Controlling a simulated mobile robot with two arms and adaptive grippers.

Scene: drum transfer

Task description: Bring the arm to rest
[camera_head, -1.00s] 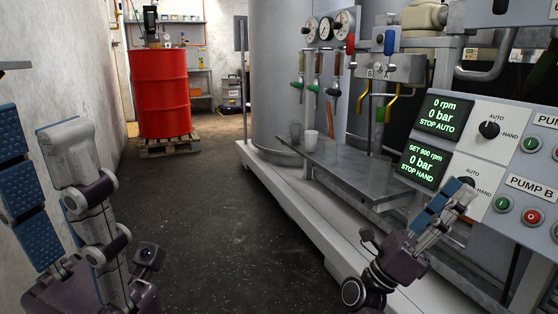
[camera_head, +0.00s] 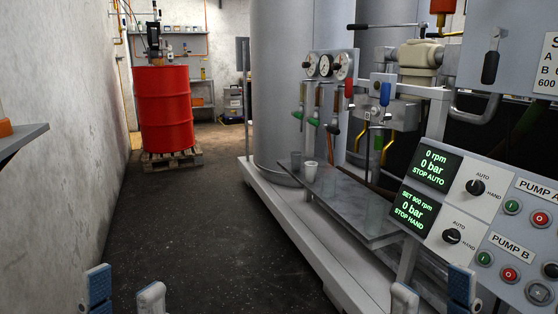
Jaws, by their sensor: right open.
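My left gripper (camera_head: 125,294) shows only its fingertips at the bottom edge, left of centre. One tip is blue-padded and one grey, with a clear gap and nothing between them. My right gripper (camera_head: 433,294) shows only its fingertips at the bottom edge on the right, below the pump control panel (camera_head: 456,208). Its tips are apart, so it is open and empty. The rest of both arms is below the frame. No contact with the panel or the skid is visible.
A red drum (camera_head: 164,108) stands on a wooden pallet (camera_head: 170,157) at the back left. A grey shelf (camera_head: 17,139) juts from the left wall. A steel drip tray (camera_head: 345,203) holds two cups. The dark floor (camera_head: 200,230) between is clear.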

